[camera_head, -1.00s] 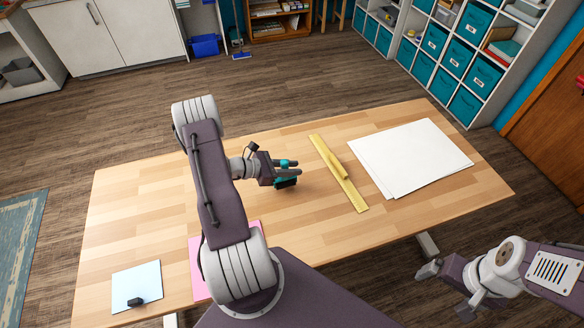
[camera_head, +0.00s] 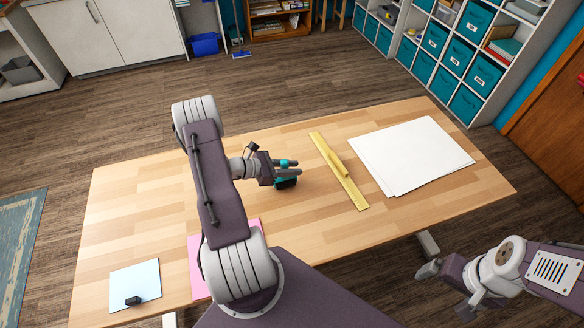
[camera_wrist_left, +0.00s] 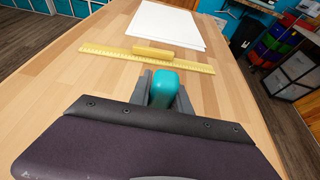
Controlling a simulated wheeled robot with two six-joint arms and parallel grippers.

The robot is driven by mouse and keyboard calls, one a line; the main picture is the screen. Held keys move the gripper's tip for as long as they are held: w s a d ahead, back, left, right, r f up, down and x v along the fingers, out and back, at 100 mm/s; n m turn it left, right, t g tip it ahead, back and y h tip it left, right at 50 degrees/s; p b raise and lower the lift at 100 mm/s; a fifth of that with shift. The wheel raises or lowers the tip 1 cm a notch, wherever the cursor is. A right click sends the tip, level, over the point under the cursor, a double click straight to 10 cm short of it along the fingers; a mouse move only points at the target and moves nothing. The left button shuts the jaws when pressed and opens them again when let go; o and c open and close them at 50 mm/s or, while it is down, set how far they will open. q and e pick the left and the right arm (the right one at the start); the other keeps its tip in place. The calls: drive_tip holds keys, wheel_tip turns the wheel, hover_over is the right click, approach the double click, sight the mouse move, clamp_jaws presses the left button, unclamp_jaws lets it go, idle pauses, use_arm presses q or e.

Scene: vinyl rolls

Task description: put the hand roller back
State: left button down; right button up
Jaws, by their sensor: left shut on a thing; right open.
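The hand roller (camera_head: 287,183) has a teal handle and a dark roller end. My left gripper (camera_head: 289,170) is shut on it over the middle of the table. In the left wrist view the teal handle (camera_wrist_left: 164,88) sits between the two grey fingers (camera_wrist_left: 163,90). The fingers hide part of the roller, and I cannot tell whether it touches the table. My right gripper (camera_head: 447,287) is open and empty, off the table's front right edge.
A yellow ruler with a raised grip (camera_head: 339,171) lies right of the left gripper. White sheets (camera_head: 411,155) lie farther right. A pink sheet (camera_head: 197,268) is partly under my left arm. A light blue sheet (camera_head: 136,280) bears a small black block (camera_head: 133,301). The table's back left (camera_head: 130,195) is clear.

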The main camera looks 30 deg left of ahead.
use_arm(q)
drive_tip(key=shift+f, duration=0.2)
drive_tip(key=c, duration=1.1)
unclamp_jaws()
drive_tip(key=o, duration=1.1)
drive_tip(key=shift+s+a, duration=0.9)
drive_tip(key=shift+s, duration=0.3)
drive_tip(key=shift+s+a, duration=0.9)
drive_tip(key=shift+s, duration=0.3)
drive_tip(key=shift+s+a, duration=0.9)
drive_tip(key=shift+s, duration=0.3)
